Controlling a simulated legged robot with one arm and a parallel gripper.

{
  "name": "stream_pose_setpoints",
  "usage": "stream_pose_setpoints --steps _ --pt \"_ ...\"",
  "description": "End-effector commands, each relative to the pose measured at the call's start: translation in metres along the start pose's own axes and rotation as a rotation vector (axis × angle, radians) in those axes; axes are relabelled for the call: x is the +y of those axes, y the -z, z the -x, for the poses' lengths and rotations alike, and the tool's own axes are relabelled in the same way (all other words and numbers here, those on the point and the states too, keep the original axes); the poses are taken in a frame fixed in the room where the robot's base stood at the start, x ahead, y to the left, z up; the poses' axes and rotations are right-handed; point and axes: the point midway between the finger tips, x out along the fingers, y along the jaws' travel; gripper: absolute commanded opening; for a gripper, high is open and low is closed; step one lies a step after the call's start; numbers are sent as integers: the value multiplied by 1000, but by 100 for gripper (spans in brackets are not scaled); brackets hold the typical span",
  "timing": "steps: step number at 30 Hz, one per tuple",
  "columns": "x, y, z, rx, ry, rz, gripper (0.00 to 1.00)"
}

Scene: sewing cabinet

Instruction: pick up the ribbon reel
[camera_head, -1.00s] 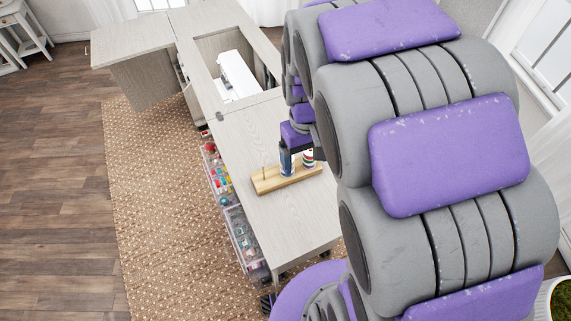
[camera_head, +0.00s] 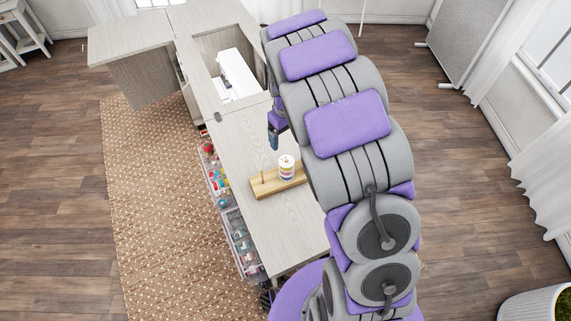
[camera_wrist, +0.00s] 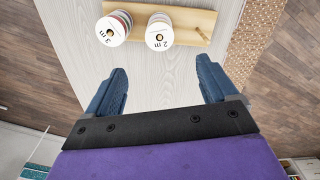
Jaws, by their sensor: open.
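A wooden stand (camera_head: 270,187) lies on the pale sewing table. One white reel with coloured bands (camera_head: 287,165) stands on it in the head view; my arm may hide another. In the wrist view, two reels stand side by side on the stand (camera_wrist: 193,14), one marked "3 m" (camera_wrist: 111,31) and one marked "2 m" (camera_wrist: 159,36). A bare peg stands to the right of them. My gripper (camera_wrist: 163,80) is open and empty, its blue fingers apart from the reels. In the head view my gripper (camera_head: 274,140) hangs beyond the stand, partly hidden by my arm.
The sewing table (camera_head: 240,135) has a recess with a white sewing machine (camera_head: 238,74). Clear drawers of coloured supplies (camera_head: 240,240) stand along the table's left side. The tabletop around the stand is mostly clear. A woven rug (camera_head: 160,200) covers the floor to the left.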

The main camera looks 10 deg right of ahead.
Motion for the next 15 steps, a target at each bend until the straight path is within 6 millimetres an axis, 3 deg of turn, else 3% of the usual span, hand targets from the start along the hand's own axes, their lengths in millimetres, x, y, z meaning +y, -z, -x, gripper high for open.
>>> stream_pose_setpoints --steps 1,9,15 --pt "-1 -2 -13 -6 1 0 86" --pt "-6 0 -64 -8 -2 0 86" --pt "-4 1 -79 -2 -5 0 86"
